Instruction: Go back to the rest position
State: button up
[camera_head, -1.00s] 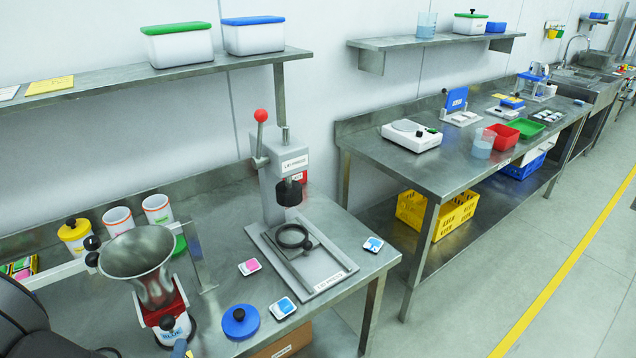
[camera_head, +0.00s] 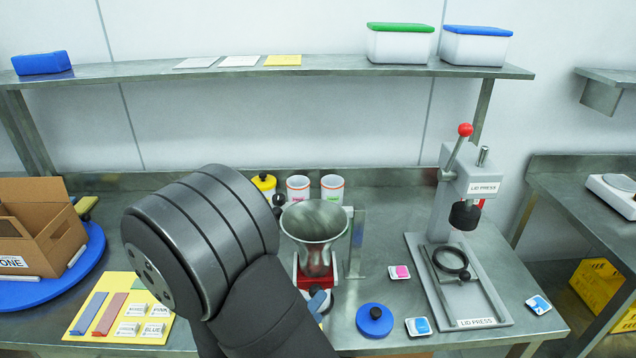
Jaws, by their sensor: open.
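My own dark grey arm, with a large ribbed joint, fills the lower left middle of the head view. My gripper itself does not show; it is either outside the picture or hidden behind the arm. A steel funnel-shaped hopper (camera_head: 315,238) on a red and white stand (camera_head: 305,277) is just right of the arm. The lower part of this stand is partly hidden. A blue round lid with a knob (camera_head: 375,320) lies on the bench to its right.
A lid press (camera_head: 468,195) stands at the right of the bench. An open cardboard box (camera_head: 42,232) sits on a blue disc (camera_head: 85,268) at the left. A yellow card (camera_head: 88,337) lies near the front. A shelf (camera_head: 325,68) with boxes runs above.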

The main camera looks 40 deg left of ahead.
jog(key=shift+o, duration=1.3)
jog(key=shift+w+a+r+m+g+h, duration=0.1)
jog(key=shift+m+g+h, duration=0.05)
jog(key=shift+m+h, duration=0.4)
jog(key=shift+a+r+m+g+h, duration=0.1)
jog(key=shift+m+g+h, duration=0.05)
jog(key=shift+m+h, duration=0.4)
jog(key=s+a+r+m+g+h, duration=0.4)
jog(key=a+m+g, duration=0.4)
jog(key=m, duration=0.4)
jog(key=w+a+r+m+g+y, duration=0.25)
jog(key=w+r+m, duration=0.25)
jog(key=r+m, duration=0.45)
jog(key=w+a+r+m+g+y, duration=0.25)
jog(key=w+r+m+g, duration=0.2)
jog(key=r+m, duration=0.5)
jog(key=w+a+r+m+g+y, duration=0.25)
jog(key=w+r+m, duration=0.35)
jog(key=m, duration=0.5)
jog(key=s+x, duration=0.1)
jog(key=x, duration=0.8)
jog(key=shift+a+f, duration=0.2)
jog(key=shift+a, duration=0.25)
